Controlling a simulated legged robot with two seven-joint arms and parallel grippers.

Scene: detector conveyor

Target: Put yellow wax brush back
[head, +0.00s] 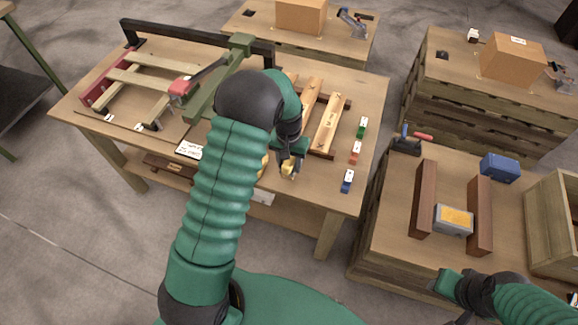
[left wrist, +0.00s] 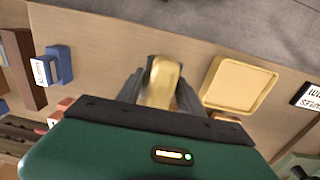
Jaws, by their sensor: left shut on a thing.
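The yellow wax brush (head: 288,168) is held in my left gripper (head: 291,172) above the front part of the wooden workbench (head: 330,188). In the left wrist view the yellow piece (left wrist: 163,82) sits between the two dark fingers, which are shut on it. A shallow pale yellow tray (left wrist: 240,85) lies on the bench just right of the brush in that view and looks empty. In the head view my left arm hides most of it. My right gripper (head: 448,281) is low at the right, and its fingers are too unclear to read.
Blue (head: 347,180), red (head: 355,152) and green (head: 361,128) labelled holders stand along the bench's right side. A wooden rack (head: 328,125) lies left of them. A second table (head: 390,225) holds brown bars, a grey-yellow box (head: 453,219) and a blue box (head: 500,167).

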